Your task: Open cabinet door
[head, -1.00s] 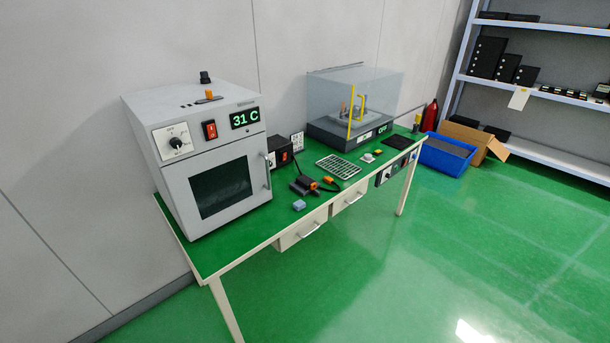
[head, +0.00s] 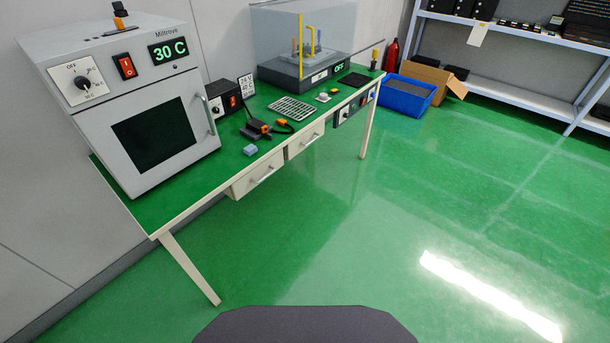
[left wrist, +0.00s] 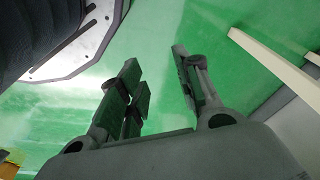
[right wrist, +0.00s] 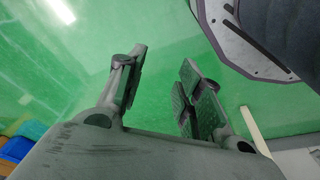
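A grey oven-like cabinet (head: 95,130) stands at the left end of the green-topped table in the head view. Its front door (head: 152,143) is shut, with a dark window and a vertical metal handle (head: 204,115) on its right side. The display reads 30 C. My left gripper (left wrist: 158,75) is open and empty in the left wrist view, with green floor beyond it. My right gripper (right wrist: 163,75) is open and empty in the right wrist view, also over green floor. Neither gripper shows in the head view, and both are away from the cabinet.
The table (head: 210,184) also holds a black power box (head: 223,97), a grey grid (head: 293,108) and a clear-covered machine (head: 305,50). Drawers (head: 258,175) hang under its front edge. A blue bin (head: 403,97) and shelves (head: 520,42) stand beyond. Floor in front is clear.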

